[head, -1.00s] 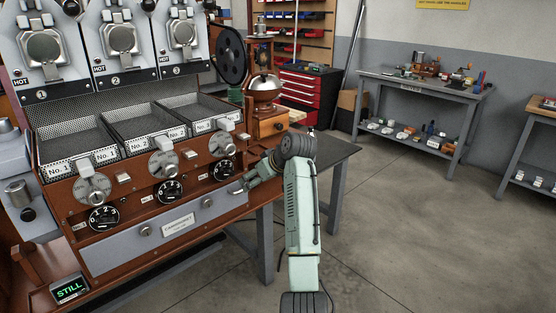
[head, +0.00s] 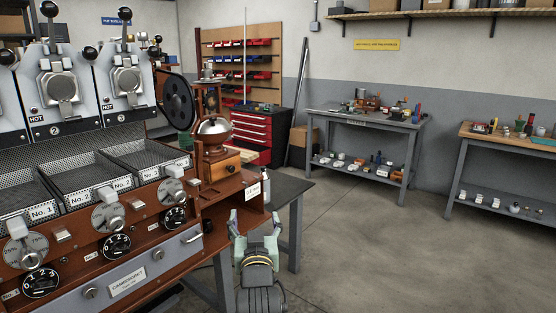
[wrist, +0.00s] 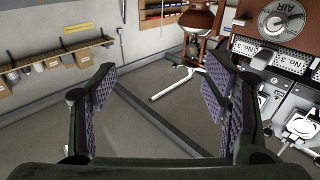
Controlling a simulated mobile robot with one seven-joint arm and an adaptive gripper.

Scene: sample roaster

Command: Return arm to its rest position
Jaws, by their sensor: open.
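My gripper shows in the wrist view (wrist: 160,105) with its two padded fingers spread apart and nothing between them. In the head view my arm (head: 258,265) stands low at the bottom centre, just right of the roaster's front. In the wrist view the roaster's front (wrist: 275,55) is at the upper right, tilted, apart from the fingers.
A dark side table (head: 290,188) stands close behind my arm. A grey workbench (head: 365,117) and a wooden-topped bench (head: 510,140) stand farther back. The floor (head: 400,260) at right is clear.

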